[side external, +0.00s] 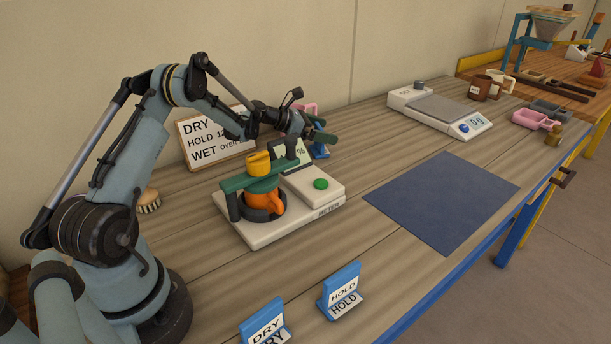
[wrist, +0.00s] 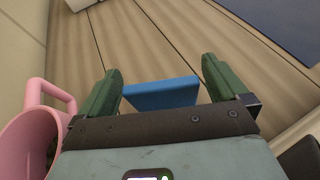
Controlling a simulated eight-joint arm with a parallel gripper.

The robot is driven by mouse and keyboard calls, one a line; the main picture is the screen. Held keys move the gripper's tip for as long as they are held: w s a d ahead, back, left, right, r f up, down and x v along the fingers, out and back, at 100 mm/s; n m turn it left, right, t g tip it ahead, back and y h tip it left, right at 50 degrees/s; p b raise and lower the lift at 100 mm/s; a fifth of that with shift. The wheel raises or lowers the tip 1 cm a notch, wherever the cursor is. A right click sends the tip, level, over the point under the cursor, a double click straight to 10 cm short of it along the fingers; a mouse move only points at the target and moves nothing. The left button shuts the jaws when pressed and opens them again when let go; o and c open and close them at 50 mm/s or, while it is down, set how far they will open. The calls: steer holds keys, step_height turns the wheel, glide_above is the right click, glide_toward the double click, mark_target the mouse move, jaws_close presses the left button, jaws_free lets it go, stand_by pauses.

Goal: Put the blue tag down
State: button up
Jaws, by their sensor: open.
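A blue tag (side external: 320,151) is at the back of the bench, behind the meter. Its lettering cannot be read from here. My gripper (side external: 318,137) is low over it, with its green fingers apart. In the wrist view the blue tag (wrist: 160,94) lies between the open fingertips of my gripper (wrist: 160,85), with a visible gap at the right finger. The tag's lower part appears to rest on the bench, but the gripper partly hides it. Two more blue tags, DRY (side external: 265,320) and HOLD (side external: 342,290), stand at the front of the bench.
A pink cup (wrist: 28,145) is close beside my gripper on the left in the wrist view. The moisture meter (side external: 310,188) holds an orange cup (side external: 268,203). A sign board (side external: 215,140) stands behind. A dark blue mat (side external: 440,200) lies bare; a scale (side external: 440,108) is beyond.

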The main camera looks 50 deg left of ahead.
mark_target(315, 150)
steer(key=shift+v, duration=0.95)
step_height(315, 150, up, 6)
steer(key=s+d+r+m+g, duration=0.1)
steer(key=s+d+r+m, duration=0.15)
steer(key=d+m, duration=0.3)
steer(key=s+d+r+m+g+y, duration=0.1)
steer(key=s+d+r+m+g, duration=0.1)
steer(key=s+d+m, duration=0.3)
steer(key=s+d+r+m+g, duration=0.1)
steer(key=s+d+r+m, duration=0.1)
steer(key=d+m, duration=0.35)
steer(key=s+d+f+m+y, duration=0.1)
steer(key=s+d+m+y, duration=0.1)
steer(key=s+d+m, duration=0.2)
steer(key=s+d+f+m+g+y, duration=0.1)
steer(key=s+d+m, duration=0.3)
steer(key=s+m, duration=0.7)
steer(key=shift+s+d+f+m+y, duration=0.15)
steer(key=shift+s+f+m+y, duration=0.25)
steer(key=shift+s+f, duration=0.6)
steer(key=shift+s+r, duration=0.15)
steer(key=shift+r, duration=0.05)
